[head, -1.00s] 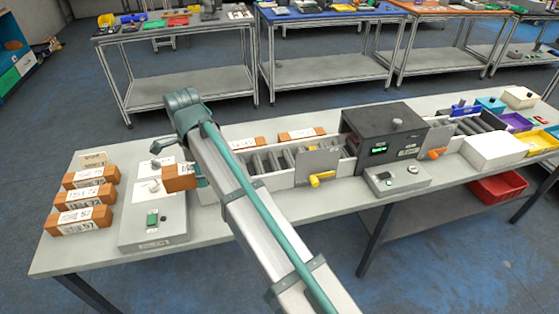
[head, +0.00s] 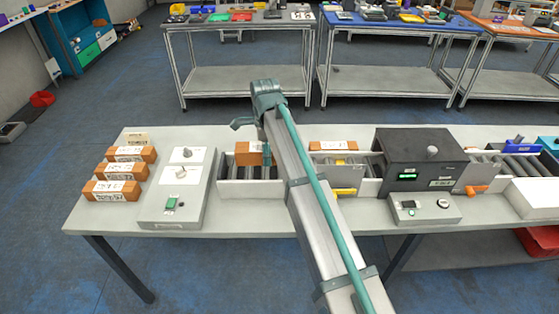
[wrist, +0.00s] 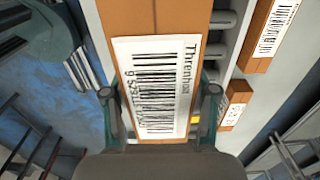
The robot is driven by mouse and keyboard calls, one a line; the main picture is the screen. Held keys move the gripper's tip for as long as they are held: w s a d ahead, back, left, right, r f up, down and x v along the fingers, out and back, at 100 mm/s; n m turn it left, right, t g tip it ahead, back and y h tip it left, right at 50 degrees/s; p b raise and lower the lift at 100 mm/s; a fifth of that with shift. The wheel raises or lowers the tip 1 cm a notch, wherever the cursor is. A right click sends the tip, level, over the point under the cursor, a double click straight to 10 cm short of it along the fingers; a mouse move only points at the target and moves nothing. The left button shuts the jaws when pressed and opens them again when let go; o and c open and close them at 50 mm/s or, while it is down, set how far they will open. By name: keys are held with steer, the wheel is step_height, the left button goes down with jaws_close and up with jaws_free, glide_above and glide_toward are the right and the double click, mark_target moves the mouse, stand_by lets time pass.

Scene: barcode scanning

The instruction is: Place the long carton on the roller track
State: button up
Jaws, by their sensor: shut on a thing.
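The long carton is brown with a white barcode label (wrist: 155,88). In the wrist view it runs out of the top edge between the two fingers of my gripper (wrist: 160,105), which is shut on it. In the head view this carton (head: 246,154) is at the left end of the roller track (head: 240,189), with a teal finger at its right side. My arm hides part of the track and of the gripper. I cannot tell whether the carton touches the rollers. In the wrist view, grey rollers (wrist: 220,48) show to its right.
Three brown cartons (head: 122,170) stand at the table's left, beside a grey box with knobs (head: 176,195). Another carton (head: 333,146) is behind the track. A dark scanner housing (head: 420,155) stands over the track on the right, with a small control panel (head: 424,208) in front.

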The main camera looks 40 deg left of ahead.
steer(key=w+f, duration=0.2)
steer(key=w+f+p, duration=0.1)
steer(key=w+f, duration=0.1)
steer(key=w+a+f+p, duration=0.1)
steer(key=w+f, duration=0.1)
steer(key=shift+w+f, duration=0.2)
steer(key=shift+w, duration=0.2)
steer(key=shift+w+f+p, duration=0.1)
steer(key=shift+f+p, duration=0.55)
steer(key=shift+f, duration=1.1)
steer(key=shift+f, duration=0.15)
steer(key=o, duration=1.6)
step_height(320, 180, up, 12)
steer(key=b, duration=0.3)
